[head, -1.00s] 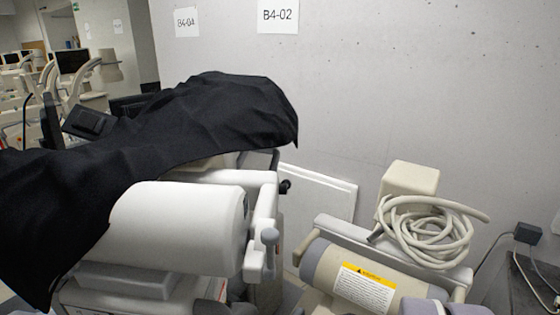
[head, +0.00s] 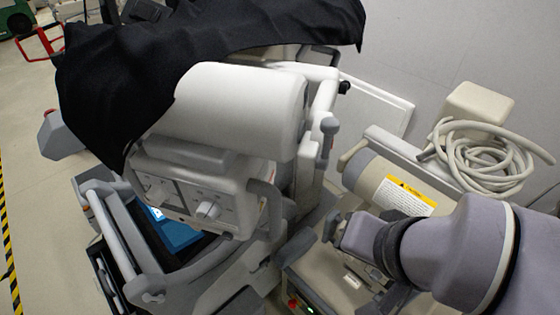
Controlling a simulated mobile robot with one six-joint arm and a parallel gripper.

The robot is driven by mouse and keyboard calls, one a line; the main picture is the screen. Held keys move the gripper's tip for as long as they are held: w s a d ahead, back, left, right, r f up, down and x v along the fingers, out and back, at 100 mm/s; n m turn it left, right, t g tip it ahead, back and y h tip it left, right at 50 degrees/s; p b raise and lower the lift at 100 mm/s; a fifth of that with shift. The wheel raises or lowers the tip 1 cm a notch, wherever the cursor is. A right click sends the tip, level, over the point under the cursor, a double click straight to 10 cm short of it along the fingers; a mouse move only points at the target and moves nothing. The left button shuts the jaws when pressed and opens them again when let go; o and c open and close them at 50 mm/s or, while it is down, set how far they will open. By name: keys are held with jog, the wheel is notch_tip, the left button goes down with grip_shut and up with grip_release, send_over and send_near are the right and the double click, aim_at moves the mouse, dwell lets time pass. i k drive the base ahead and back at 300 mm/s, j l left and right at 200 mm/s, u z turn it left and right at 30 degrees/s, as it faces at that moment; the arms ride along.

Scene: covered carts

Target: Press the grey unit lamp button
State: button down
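A pale grey unit (head: 165,212) with a front panel and knobs (head: 208,210) stands left of centre, under a white cylinder (head: 235,105). At the lower right is a beige-grey unit (head: 325,262) with a small red part (head: 292,303), a green light (head: 310,310) and a small pale rectangle (head: 352,281). I cannot tell which part is the lamp button. My arm enters from the lower right; its grey end, my gripper (head: 358,236), is over the beige-grey unit. Its fingers cannot be made out, nor whether it touches anything.
A black cover (head: 130,75) drapes over the left cart. A beige cylinder with a yellow warning label (head: 404,196) and a coiled pale hose (head: 480,160) are behind my arm. A blue item (head: 175,232) lies in the left cart's lower bay. Open floor (head: 40,200) is at far left.

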aim_at(195, 226)
jog(key=j+u, duration=0.3)
jog(key=u, duration=0.2)
jog(key=j+u, duration=0.3)
jog(key=u, duration=0.2)
